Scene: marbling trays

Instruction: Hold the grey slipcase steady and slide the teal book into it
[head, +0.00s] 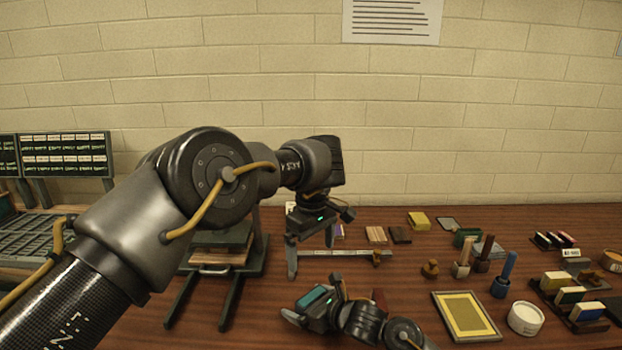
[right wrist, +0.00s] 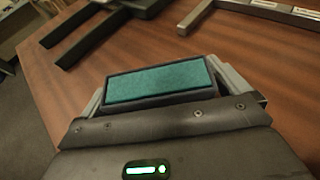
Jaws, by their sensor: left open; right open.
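A teal block with dark sides (right wrist: 158,82), which looks like the teal book, lies between the fingers of my right gripper (right wrist: 165,88) in the right wrist view. The fingers stand on both sides of it, open; whether they touch it I cannot tell. In the head view my right gripper (head: 314,298) is low at the table's front, with the teal face (head: 313,296) between its fingers. My left gripper (head: 311,246) is open above the table, farther back, with nothing seen between its fingers. I cannot pick out the grey slipcase for certain; my arms hide part of the table.
A pale metal bar (head: 345,254) lies behind my right gripper. A dark press (head: 226,262) stands left. A yellow framed tray (head: 465,316), a white round tub (head: 525,318), brushes (head: 504,276) and several small blocks crowd the right side.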

